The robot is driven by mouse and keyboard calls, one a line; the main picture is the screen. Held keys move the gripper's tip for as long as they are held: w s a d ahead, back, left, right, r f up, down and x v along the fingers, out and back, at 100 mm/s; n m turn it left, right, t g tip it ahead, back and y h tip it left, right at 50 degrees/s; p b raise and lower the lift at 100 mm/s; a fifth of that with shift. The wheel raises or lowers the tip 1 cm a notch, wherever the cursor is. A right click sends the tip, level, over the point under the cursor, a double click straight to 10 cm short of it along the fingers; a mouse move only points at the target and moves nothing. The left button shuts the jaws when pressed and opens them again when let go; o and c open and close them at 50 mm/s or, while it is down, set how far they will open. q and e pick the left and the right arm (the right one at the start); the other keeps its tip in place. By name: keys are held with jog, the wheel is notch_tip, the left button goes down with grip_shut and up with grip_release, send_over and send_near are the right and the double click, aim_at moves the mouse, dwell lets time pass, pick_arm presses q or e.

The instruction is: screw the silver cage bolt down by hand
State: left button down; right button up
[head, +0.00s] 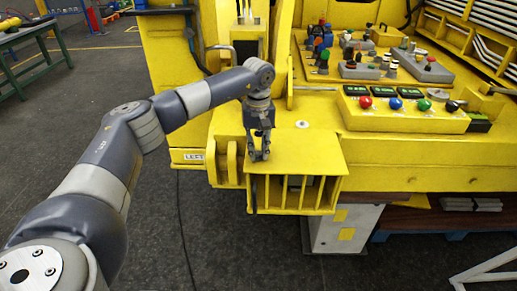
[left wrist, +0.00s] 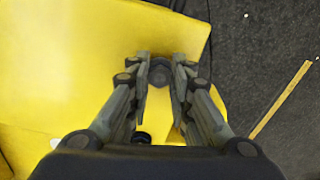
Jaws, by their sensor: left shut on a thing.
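My left gripper (head: 259,153) points straight down over the left part of the yellow cage top (head: 310,152), near its edge. In the left wrist view the left gripper (left wrist: 160,80) is shut on a small grey round bolt head (left wrist: 160,72), which sits between the fingertips at the yellow plate. The bolt's shank is hidden, so I cannot tell how deep it sits. In the head view the bolt is hidden by the fingers. My right gripper is not in view.
Yellow bars (head: 300,193) stand under the cage top. A white round disc (head: 302,125) lies behind it. A button panel (head: 405,108) with red, blue and green knobs is to the right. Dark floor (head: 215,240) is open at the front left. A green table (head: 35,60) stands far left.

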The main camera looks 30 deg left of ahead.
aim_at(258, 153)
pick_arm(q)
jog(key=shift+w+a+r+m, duration=0.15)
jog(key=shift+r+m, duration=0.15)
jog(key=shift+m, duration=0.3)
jog(key=c, duration=1.7)
grip_release()
jog(key=shift+o, duration=1.3)
jog(key=shift+f, duration=0.1)
notch_tip(258, 153, up, 12)
jog(key=shift+s, duration=0.2)
